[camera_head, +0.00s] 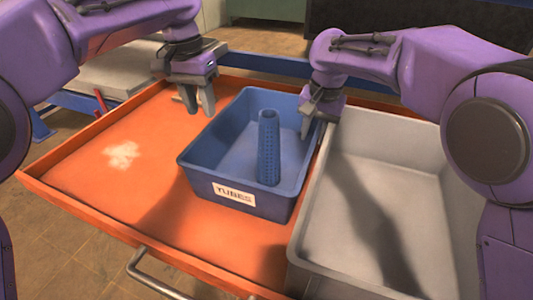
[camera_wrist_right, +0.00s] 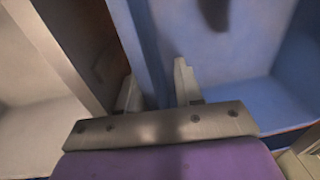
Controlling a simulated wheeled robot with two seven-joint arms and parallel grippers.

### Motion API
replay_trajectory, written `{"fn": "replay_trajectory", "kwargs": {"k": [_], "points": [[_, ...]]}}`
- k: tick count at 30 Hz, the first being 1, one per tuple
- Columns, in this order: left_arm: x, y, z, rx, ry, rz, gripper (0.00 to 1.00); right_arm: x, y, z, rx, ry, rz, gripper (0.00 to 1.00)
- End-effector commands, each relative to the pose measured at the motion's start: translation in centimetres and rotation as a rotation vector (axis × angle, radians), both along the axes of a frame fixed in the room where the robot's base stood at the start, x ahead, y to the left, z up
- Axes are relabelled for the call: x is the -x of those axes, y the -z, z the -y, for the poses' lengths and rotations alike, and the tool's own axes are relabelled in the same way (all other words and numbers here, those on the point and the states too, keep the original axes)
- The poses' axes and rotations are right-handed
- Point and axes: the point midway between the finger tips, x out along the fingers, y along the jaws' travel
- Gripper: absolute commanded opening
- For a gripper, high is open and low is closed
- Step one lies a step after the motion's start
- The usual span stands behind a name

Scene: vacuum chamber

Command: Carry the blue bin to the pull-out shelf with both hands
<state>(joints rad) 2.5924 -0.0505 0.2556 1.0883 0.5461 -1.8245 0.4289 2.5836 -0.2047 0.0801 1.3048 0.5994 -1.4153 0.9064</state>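The blue bin (camera_head: 192,173), labelled TUBES, stands upright on an orange tray-like surface with a raised rim (camera_head: 80,215), which may be the pull-out shelf. A blue perforated tube (camera_head: 268,150) stands inside the bin. My left gripper (camera_head: 198,104) is open and empty, left of the bin's far left corner and apart from it. My right gripper (camera_head: 318,116) is at the bin's right rim. In the right wrist view the open right gripper (camera_wrist_right: 158,90) has one finger on each side of the blue bin's wall (camera_wrist_right: 143,50), with a gap showing.
A large grey bin (camera_head: 345,252) stands close against the right side. A metal handle (camera_head: 150,275) sticks out at the tray's front. The tray's left part is clear apart from a pale patch (camera_head: 122,154). A grey slab (camera_head: 115,72) lies behind left.

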Motion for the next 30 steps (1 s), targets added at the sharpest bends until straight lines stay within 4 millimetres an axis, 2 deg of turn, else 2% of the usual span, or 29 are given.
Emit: {"fn": "replay_trajectory", "kwargs": {"k": [1, 2, 12, 16, 21, 30], "points": [[0.0, 0.4, 0.0, 0.000, 0.000, 0.000, 0.37, 0.7, 1.9, -0.3, -0.003, 0.001, -0.038, 0.38], [0.0, 0.3, 0.0, 0.001, 0.000, 0.000, 0.37, 0.7, 1.5, -0.3, -0.003, 0.001, -0.036, 0.38], [0.0, 0.1, 0.1, 0.000, 0.002, 0.001, 0.37, 1.2, -5.9, 0.2, -0.001, 0.001, 0.003, 0.38], [0.0, 0.1, 0.2, 0.000, 0.002, 0.001, 0.37, 1.4, -7.8, 0.3, 0.000, 0.002, 0.012, 0.38], [0.0, 0.0, 0.1, 0.000, 0.001, 0.001, 0.37, 1.4, -8.7, 0.3, 0.002, 0.001, 0.016, 0.38], [0.0, 0.0, 0.1, 0.000, 0.000, 0.001, 0.37, 1.4, -8.8, 0.3, 0.003, 0.000, 0.017, 0.38]]}}
